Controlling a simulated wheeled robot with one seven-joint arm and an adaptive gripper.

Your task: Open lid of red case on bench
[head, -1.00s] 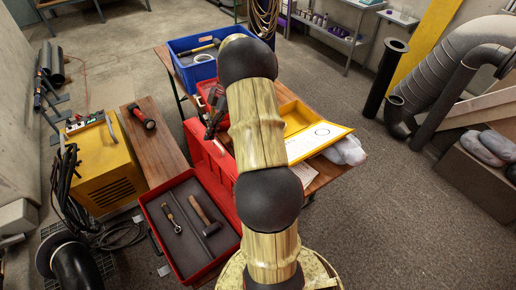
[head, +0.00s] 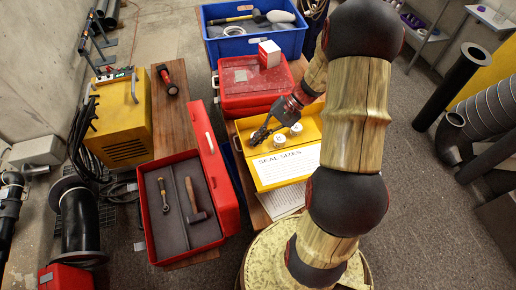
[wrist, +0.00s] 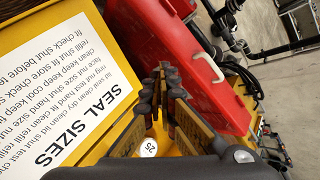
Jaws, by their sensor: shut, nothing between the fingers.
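A closed red case (head: 240,98) lies on the bench beyond the yellow case, its lid down. A small red-and-white box (head: 270,53) appears to rest on the lid's back right part. My gripper (head: 258,138) is shut and empty, above the open yellow case (head: 246,160), on the near side of the closed red case. In the wrist view my fingertips (wrist: 166,72) are together. A second red case (head: 152,232) stands open at the left with a hammer and a ratchet inside. Its raised lid (head: 222,185), with a pale handle, also shows in the wrist view (wrist: 190,50).
A blue crate (head: 228,47) with a mallet and tape stands behind the closed red case. Small white round items (head: 296,129) sit in the yellow case, beside a "SEAL SIZES" sheet (head: 285,168). A yellow machine (head: 122,120) stands left, beside another wooden top (head: 168,125).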

